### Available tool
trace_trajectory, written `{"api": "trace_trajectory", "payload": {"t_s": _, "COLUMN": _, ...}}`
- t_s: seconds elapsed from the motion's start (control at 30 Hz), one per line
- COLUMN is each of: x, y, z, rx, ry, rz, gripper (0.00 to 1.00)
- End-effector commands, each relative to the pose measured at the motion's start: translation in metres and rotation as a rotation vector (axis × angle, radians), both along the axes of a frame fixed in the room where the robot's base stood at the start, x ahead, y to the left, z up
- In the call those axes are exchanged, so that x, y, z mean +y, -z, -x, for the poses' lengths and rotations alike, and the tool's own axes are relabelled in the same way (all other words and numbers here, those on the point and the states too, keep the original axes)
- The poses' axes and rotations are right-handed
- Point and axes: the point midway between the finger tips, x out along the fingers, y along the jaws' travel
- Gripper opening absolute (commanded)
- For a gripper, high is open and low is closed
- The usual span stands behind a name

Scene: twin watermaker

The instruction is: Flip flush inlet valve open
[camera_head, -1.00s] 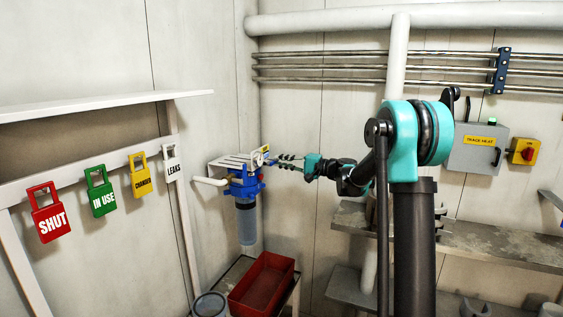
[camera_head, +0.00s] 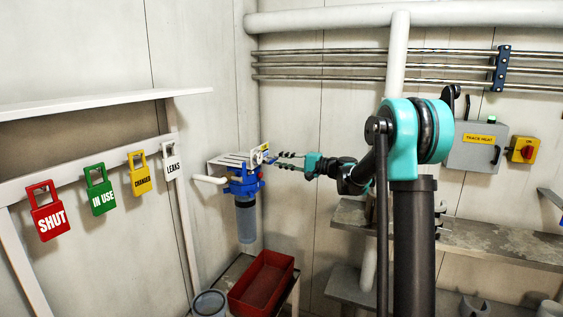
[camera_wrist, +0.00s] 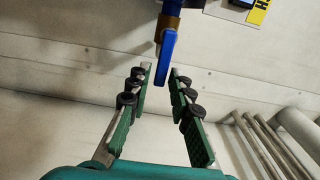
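The valve has a blue lever handle (camera_wrist: 167,52) on a brass-coloured body (camera_wrist: 167,22), at the top middle of the wrist view. The lever points down the picture, its tip between or just beyond my fingertips. My gripper (camera_wrist: 160,80) is open, with one finger on each side of the lever, and no contact is visible. In the head view my gripper (camera_head: 284,160) is at the right of the blue filter housing (camera_head: 244,186), close to the valve, which is too small there to read clearly. A yellow-edged label (camera_wrist: 257,12) is beside the valve.
A red bin (camera_head: 262,283) and a grey bucket (camera_head: 209,303) stand below the filter. A white pipe (camera_head: 210,180) sticks out at its left. Metal pipes (camera_head: 320,65) run along the back wall. A shelf (camera_head: 480,240) is at the right. Hanging tags (camera_head: 102,190) line the left wall.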

Motion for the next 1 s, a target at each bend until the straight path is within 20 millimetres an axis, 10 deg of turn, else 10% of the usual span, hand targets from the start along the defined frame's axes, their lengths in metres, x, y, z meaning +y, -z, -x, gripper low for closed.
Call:
{"api": "trace_trajectory", "payload": {"t_s": 0.6, "x": -0.099, "y": 0.000, "z": 0.035, "rx": 0.000, "ry": 0.004, "rz": 0.000, "gripper": 0.21}}
{"api": "trace_trajectory", "payload": {"t_s": 1.0, "x": -0.111, "y": 0.000, "z": 0.040, "rx": 0.000, "ry": 0.001, "rz": 0.000, "gripper": 0.21}}
